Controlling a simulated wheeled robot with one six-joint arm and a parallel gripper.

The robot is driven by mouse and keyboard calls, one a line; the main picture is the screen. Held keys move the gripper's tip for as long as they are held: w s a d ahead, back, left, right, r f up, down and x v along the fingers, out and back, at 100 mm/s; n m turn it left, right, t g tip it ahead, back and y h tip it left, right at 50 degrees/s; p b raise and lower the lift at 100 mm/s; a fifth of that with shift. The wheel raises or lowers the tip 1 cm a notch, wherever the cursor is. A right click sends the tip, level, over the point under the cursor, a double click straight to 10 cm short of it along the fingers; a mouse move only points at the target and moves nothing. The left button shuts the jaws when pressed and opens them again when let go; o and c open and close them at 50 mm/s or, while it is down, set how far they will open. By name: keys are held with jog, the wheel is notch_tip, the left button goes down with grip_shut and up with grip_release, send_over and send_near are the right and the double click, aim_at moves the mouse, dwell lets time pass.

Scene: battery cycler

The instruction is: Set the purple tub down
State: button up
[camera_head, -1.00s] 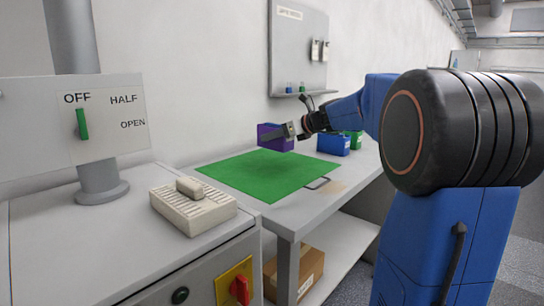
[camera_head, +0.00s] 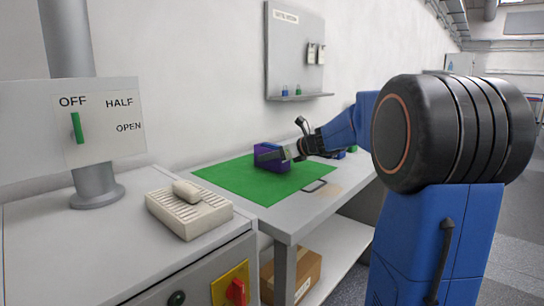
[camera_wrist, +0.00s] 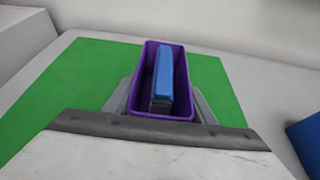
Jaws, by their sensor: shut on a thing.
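The purple tub (camera_head: 266,160) is at the far right part of the green mat (camera_head: 235,183), low over it or on it; I cannot tell whether its base touches. My gripper (camera_head: 284,154) is shut on the tub from the right. In the wrist view the tub (camera_wrist: 187,85) stands upright between the grey fingers of my gripper (camera_wrist: 160,105), with the green mat (camera_wrist: 70,85) around it. A blue block (camera_wrist: 162,78) lies inside the tub. The tub's underside is hidden.
A blue bin (camera_wrist: 305,140) is at the right edge of the wrist view. A wall panel with a small shelf (camera_head: 297,97) is behind the table (camera_head: 283,218). The mat's near part is bare.

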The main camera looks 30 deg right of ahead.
jog(key=o, duration=1.3)
jog(key=shift+r, duration=0.1)
jog(key=v, duration=1.2)
jog(key=shift+d, duration=0.1)
